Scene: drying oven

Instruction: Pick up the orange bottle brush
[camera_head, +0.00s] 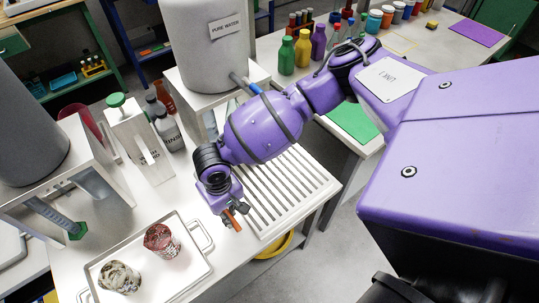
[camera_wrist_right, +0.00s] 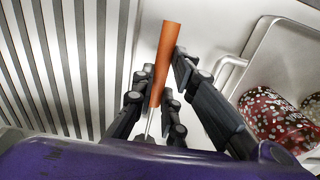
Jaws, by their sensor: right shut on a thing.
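The orange bottle brush (camera_wrist_right: 163,62) shows as a long orange handle with a thin metal shaft at its lower end in the right wrist view. My right gripper (camera_wrist_right: 160,98) has its black fingers closed on the brush, one side on each flank of the handle. In the head view the brush (camera_head: 233,219) is a small orange piece at the tips of my right gripper (camera_head: 238,209), beside the slatted rack. The bristle end is hidden. My left gripper is not in view.
A slatted drain rack (camera_head: 283,188) lies to the right of the gripper. A white tray (camera_head: 190,277) with a red speckled beaker (camera_head: 162,241) and a stained beaker (camera_head: 119,277) is at the lower left. A pure water tank (camera_head: 208,60) stands behind.

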